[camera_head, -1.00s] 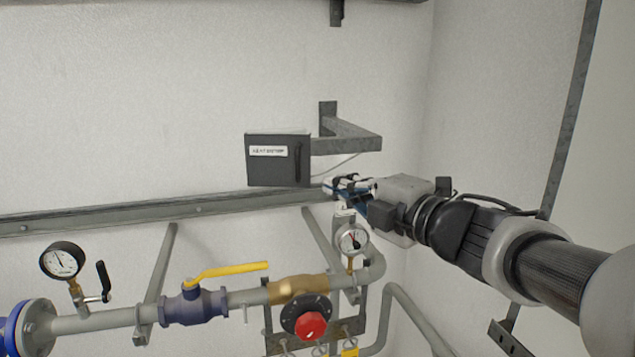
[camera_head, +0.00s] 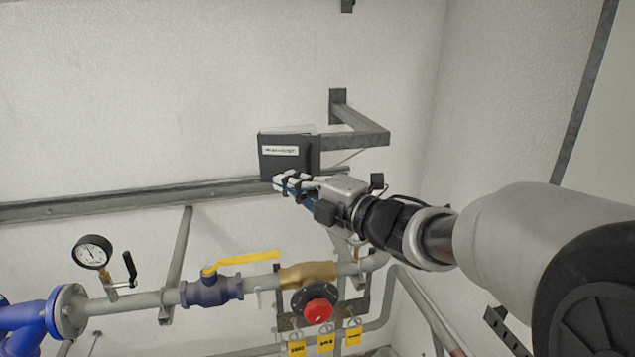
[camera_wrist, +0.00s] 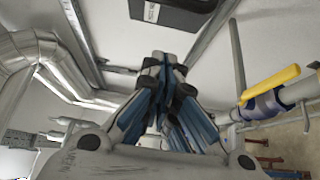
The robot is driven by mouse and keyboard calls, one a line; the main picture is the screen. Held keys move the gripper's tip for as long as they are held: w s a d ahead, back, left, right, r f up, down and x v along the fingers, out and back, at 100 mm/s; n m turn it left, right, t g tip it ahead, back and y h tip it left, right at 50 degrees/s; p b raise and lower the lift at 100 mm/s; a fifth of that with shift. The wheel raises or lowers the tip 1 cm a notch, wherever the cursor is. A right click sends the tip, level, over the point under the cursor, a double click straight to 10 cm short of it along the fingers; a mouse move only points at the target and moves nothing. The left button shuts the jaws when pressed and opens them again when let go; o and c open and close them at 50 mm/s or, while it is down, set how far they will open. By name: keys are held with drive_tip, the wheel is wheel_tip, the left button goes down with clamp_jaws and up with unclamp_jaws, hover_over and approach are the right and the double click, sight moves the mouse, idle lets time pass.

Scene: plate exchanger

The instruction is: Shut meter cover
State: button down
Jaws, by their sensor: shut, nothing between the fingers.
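The meter cover (camera_head: 284,154) is a dark grey panel with a white label on the front of a small wall box. In the head view it stands in the upper middle, and a pale strip of the box shows above its top edge. How far it stands open I cannot tell. My gripper (camera_head: 280,183) is shut and empty at the cover's lower edge; it hides the lower right part of the cover. Whether they touch is unclear. In the wrist view the shut fingertips (camera_wrist: 163,60) point up toward the dark cover (camera_wrist: 178,12) at the top edge, with a gap in the picture.
A metal bracket (camera_head: 355,139) juts from the wall right of the box. A horizontal rail (camera_head: 130,202) runs behind and below it. Underneath are pipes with a yellow-handled valve (camera_head: 240,260), a red knob (camera_head: 319,312) and a pressure gauge (camera_head: 93,252). The wall left of the box is bare.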

drive_tip(key=w, duration=0.1)
drive_tip(key=w+d+p, duration=0.1)
drive_tip(key=w, duration=0.1)
drive_tip(key=shift+w+d+p, duration=0.2)
drive_tip(key=shift+d+p, duration=0.2)
drive_tip(key=shift+a, duration=0.1)
